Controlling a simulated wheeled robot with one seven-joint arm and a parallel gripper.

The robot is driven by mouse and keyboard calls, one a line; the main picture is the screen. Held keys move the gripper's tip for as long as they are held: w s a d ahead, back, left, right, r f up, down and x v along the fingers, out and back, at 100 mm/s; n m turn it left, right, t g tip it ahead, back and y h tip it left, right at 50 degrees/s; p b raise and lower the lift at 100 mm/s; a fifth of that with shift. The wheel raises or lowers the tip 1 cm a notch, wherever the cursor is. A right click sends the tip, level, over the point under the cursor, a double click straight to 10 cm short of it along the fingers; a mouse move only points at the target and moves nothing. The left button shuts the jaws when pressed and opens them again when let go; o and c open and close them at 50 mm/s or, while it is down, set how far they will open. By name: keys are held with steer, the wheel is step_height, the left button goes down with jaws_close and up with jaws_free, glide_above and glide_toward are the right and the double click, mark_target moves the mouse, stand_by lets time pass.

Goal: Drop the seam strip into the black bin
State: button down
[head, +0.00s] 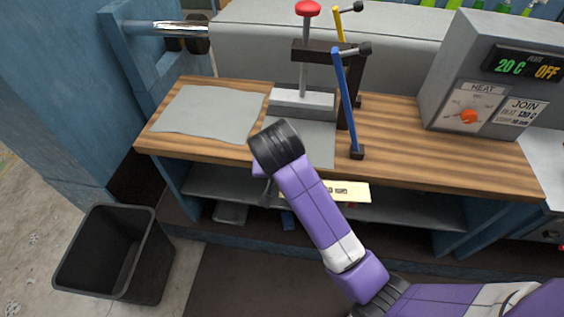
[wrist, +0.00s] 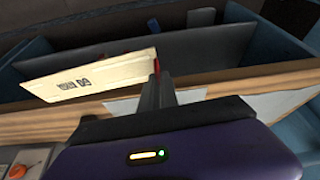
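The seam strip is a flat cream strip with dark printing (head: 345,191), partly hidden behind my arm in the head view. In the wrist view the strip (wrist: 85,78) stretches left from my fingertips. My gripper (wrist: 157,80) appears shut on one end of it, with a bit of red at the tips. In the head view the gripper is mostly hidden by my arm; the strip shows in front of the bench, below its top. The black bin (head: 150,265) stands on the floor at the lower left, away from the gripper. The visible part of its inside looks empty.
The wooden bench (head: 400,150) carries a grey sheet (head: 207,113), a clamp press with a red knob (head: 307,9) and blue lever (head: 346,105), and a heater box (head: 490,75). A shelf (head: 390,210) lies below. A blue post stands behind the bin.

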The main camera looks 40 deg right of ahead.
steer(key=s+a+f+n+y, duration=0.1)
steer(key=s+a+f+n, duration=0.1)
steer(key=f, duration=0.6)
steer(key=s+a+f+n+t+y, duration=0.1)
steer(key=a+f+n, duration=0.3)
steer(key=f, duration=0.4)
steer(key=s+a+f+n+y, duration=0.1)
steer(key=s+a+f+n, duration=0.1)
steer(key=f, duration=0.6)
steer(key=shift+s+a+n+t, duration=0.3)
steer(key=shift+a+n, duration=0.4)
steer(key=shift+a, duration=0.4)
